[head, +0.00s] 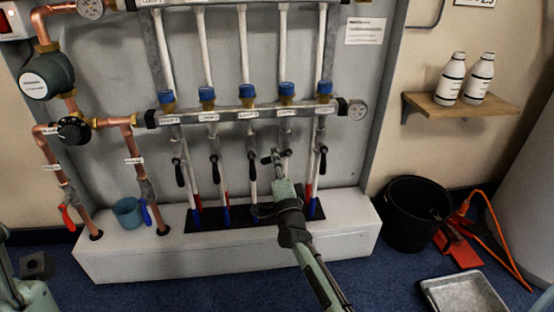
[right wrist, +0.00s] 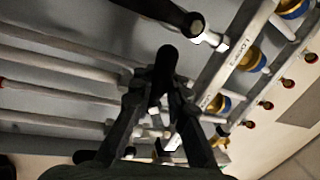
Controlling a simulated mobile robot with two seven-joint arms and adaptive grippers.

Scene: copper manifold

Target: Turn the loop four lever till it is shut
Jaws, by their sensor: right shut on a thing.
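The manifold's lower bar (head: 222,116) carries loop labels, and the loop four label (head: 287,112) is second from the right. My right gripper (head: 276,158) is below it, in front of that loop's pipe, and covers most of the lever in the head view. In the right wrist view, my right gripper (right wrist: 164,92) is shut on the black handle of the loop four lever (right wrist: 165,62). The handle's rounded end sticks out past the fingers and appears to lie across the pipes. Its valve body is hidden.
Neighbouring black levers hang close by, loop three (head: 252,166) to the left and loop five (head: 323,160) to the right, both along their pipes. A white plinth (head: 130,262) is below. A black bucket (head: 408,215) and a shelf (head: 470,115) are at the right.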

